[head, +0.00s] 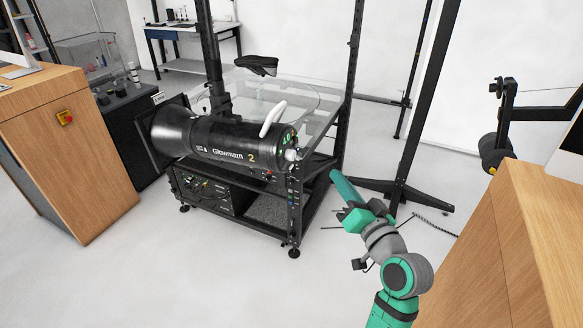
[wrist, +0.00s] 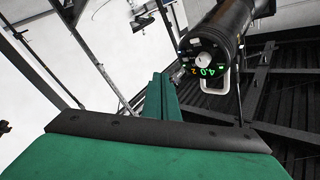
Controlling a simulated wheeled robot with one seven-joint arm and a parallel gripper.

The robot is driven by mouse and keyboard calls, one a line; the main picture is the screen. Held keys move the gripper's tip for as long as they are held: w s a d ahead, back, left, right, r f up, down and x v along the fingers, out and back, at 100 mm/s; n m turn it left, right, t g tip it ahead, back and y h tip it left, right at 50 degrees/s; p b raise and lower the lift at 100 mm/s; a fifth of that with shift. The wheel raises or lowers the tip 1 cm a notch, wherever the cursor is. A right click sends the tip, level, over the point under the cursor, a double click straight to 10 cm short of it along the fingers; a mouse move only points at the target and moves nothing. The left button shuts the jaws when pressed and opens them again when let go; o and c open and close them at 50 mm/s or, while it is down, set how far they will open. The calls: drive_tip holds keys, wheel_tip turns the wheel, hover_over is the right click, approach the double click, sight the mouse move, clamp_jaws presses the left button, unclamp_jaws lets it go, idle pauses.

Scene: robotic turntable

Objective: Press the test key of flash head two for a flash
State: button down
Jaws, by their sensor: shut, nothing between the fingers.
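Flash head two (head: 222,141) is a black cylinder marked "Glowmam 2", with a white handle and a dark square reflector at its left end. Its rear panel (head: 288,145) faces right towards my arm. In the wrist view the rear panel (wrist: 203,62) shows a green lit "4.0", an orange "2" and a pale round knob. The test key cannot be told apart at this size. My gripper (head: 335,175) has green fingers, shut and empty, to the right of and slightly below the rear panel, apart from it. The fingers (wrist: 160,85) also show in the wrist view, pointing up beside the panel.
The head is mounted at a black frame with a clear round turntable (head: 265,92) carrying a dark shoe-like item (head: 257,65). A power pack (head: 207,190) sits below. Wooden cabinets (head: 45,140) stand left and right (head: 500,250). A black stand (head: 425,110) rises behind my gripper. The front floor is clear.

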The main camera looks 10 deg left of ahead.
sight(291, 167)
drive_tip(key=w+a, duration=0.2)
drive_tip(key=a, duration=0.6)
drive_tip(key=shift+w+a+f, duration=0.2)
drive_tip(key=shift+w+f, duration=0.15)
drive_tip(key=shift+f, duration=0.1)
drive_tip(key=shift+d, duration=0.15)
idle(0.5)
drive_tip(key=shift+w+a, duration=0.15)
drive_tip(key=shift+a, duration=0.05)
idle(1.0)
drive_tip(key=shift+a, duration=0.1)
drive_tip(key=shift+a, duration=0.25)
